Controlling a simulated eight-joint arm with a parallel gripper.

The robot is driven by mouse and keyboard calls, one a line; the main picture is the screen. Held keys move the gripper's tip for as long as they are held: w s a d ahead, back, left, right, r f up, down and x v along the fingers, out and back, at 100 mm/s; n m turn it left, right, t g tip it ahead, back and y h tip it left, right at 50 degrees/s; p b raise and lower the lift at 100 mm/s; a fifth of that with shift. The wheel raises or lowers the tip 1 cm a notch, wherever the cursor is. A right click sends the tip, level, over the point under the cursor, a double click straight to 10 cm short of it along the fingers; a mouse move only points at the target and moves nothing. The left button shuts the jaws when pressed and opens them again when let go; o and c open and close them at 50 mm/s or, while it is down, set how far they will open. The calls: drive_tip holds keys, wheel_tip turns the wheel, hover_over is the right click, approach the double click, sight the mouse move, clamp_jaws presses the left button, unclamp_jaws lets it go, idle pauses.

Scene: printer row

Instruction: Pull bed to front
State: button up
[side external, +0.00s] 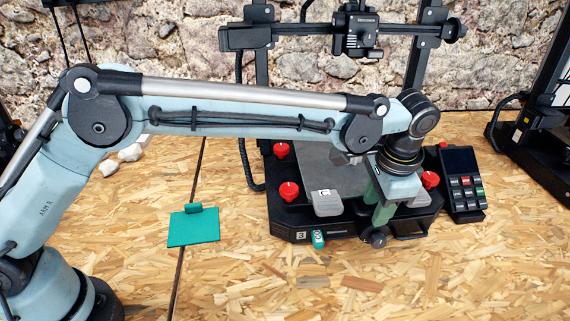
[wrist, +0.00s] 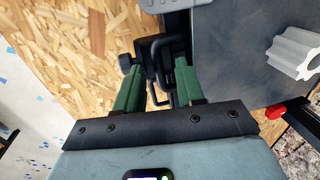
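The printer's dark grey bed (side external: 328,160) lies over the black printer base (side external: 275,228) in the side view, partly hidden by my arm. It seems to show as the dark plate (wrist: 230,55) at right in the wrist view. My gripper (side external: 382,212) points down at the printer's front edge. In the wrist view my gripper's two green fingers (wrist: 156,70) stand apart, one on each side of a black loop-shaped handle (wrist: 157,48). I cannot tell whether either finger touches the handle. A black round knob (wrist: 125,62) sits by the left fingertip.
Red knobs (side external: 289,191) stand at the bed's corners. A pale clip marked C (side external: 326,203) is on its front edge. A control panel (side external: 462,178) stands at right. A teal scraper-like piece (side external: 194,228) lies at left. The chipboard table before the printer (side external: 320,285) is clear.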

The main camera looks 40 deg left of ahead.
drive_tip(key=shift+c, duration=0.3)
clamp_jaws()
drive_tip(key=s+d, duration=0.4)
drive_tip(key=shift+s+d, duration=0.2)
drive_tip(key=shift+d, duration=0.05)
drive_tip(key=shift+o, duration=0.2)
unclamp_jaws()
drive_tip(key=shift+a, duration=0.1)
